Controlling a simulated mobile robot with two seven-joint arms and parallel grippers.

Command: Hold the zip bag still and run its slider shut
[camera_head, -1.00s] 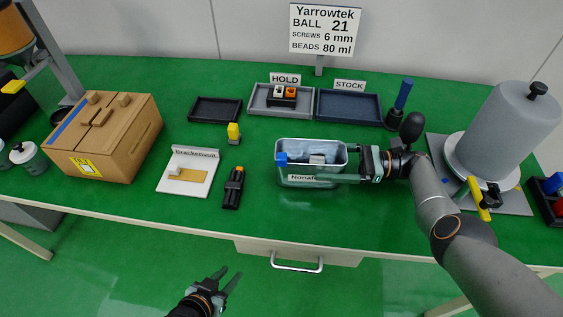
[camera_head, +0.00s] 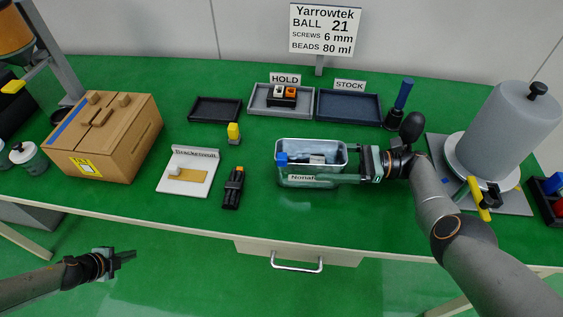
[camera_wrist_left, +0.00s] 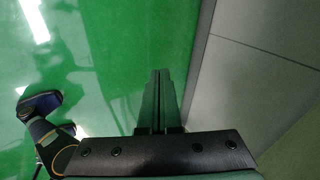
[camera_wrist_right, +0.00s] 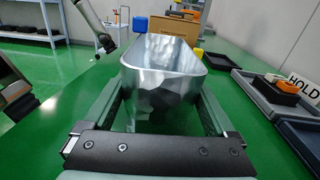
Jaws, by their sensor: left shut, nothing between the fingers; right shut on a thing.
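A metal tin (camera_head: 312,182) with a partly covered white name label stands on the green table. A pale bluish, see-through sheet (camera_head: 300,160) lies inside it and may be the zip bag; I cannot make out its slider. A blue block (camera_head: 281,158) is at the tin's left end. My right gripper (camera_wrist_right: 160,88) is shut on the tin from its right end, a finger along each long side; it also shows in the head view (camera_head: 345,170). My left gripper (camera_head: 130,255) is shut and empty, low in front of the table; its fingers meet in the left wrist view (camera_wrist_left: 160,80).
A brown wooden box (camera_head: 103,140) stands at the left and a large grey cylinder (camera_head: 500,130) at the right. Trays (camera_head: 350,107) line the back. A white labelled stand (camera_head: 190,175) and a dark tool (camera_head: 232,190) lie left of the tin.

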